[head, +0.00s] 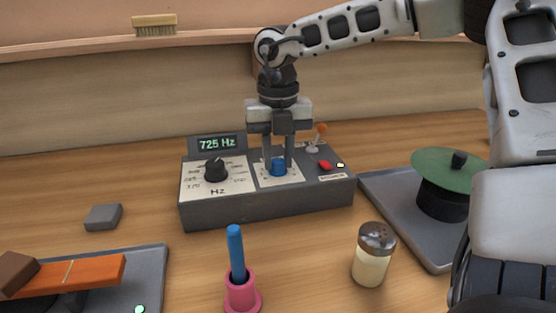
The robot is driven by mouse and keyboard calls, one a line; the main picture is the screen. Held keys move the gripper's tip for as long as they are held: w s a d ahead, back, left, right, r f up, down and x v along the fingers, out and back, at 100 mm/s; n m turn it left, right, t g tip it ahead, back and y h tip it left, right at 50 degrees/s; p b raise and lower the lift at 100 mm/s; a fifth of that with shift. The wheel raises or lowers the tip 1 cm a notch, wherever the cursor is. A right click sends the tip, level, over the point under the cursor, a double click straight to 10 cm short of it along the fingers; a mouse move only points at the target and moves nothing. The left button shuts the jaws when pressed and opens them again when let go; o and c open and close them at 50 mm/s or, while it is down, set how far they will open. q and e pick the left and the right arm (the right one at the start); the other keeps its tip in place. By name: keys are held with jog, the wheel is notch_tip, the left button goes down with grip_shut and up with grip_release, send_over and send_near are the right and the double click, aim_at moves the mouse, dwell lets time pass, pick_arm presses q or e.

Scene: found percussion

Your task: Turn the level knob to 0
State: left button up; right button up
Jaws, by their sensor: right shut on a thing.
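A grey control box (268,211) stands on the wooden table, its sloped top facing me. The blue level knob (278,167) sits on a white plate in the middle of the box. My right gripper (278,166) reaches down from above and is shut on the blue knob, one finger at each side. The fingers hide most of the scale around it, so I cannot read its setting. Left of it is a black knob (215,170) marked Hz, under a display (217,144) reading 725 Hz. My left gripper is not in view.
A red switch (325,165) and an orange-tipped lever (319,135) are just right of my gripper. A pink holder (242,295) with a blue stick and a shaker (374,255) stand in front. A tray (400,225) bears a green-topped black object (446,185). A grey block (103,217) lies left.

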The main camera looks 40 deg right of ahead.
jog(key=n+b, duration=0.1)
jog(key=n, duration=0.2)
jog(key=shift+n, duration=0.4)
jog(key=n, duration=0.4)
jog(key=shift+n, duration=0.3)
jog(key=n, duration=0.4)
jog(key=shift+r+n, duration=0.1)
jog(key=shift+n, duration=0.2)
jog(key=n, duration=0.4)
jog(key=shift+n, duration=0.3)
jog(key=n, duration=0.7)
jog(key=shift+p, duration=0.35)
jog(key=n, duration=0.5)
pick_arm(q)
jog(key=shift+p, duration=0.4)
pick_arm(e)
jog(key=shift+w+n, duration=0.1)
jog(key=shift+n, duration=1.2)
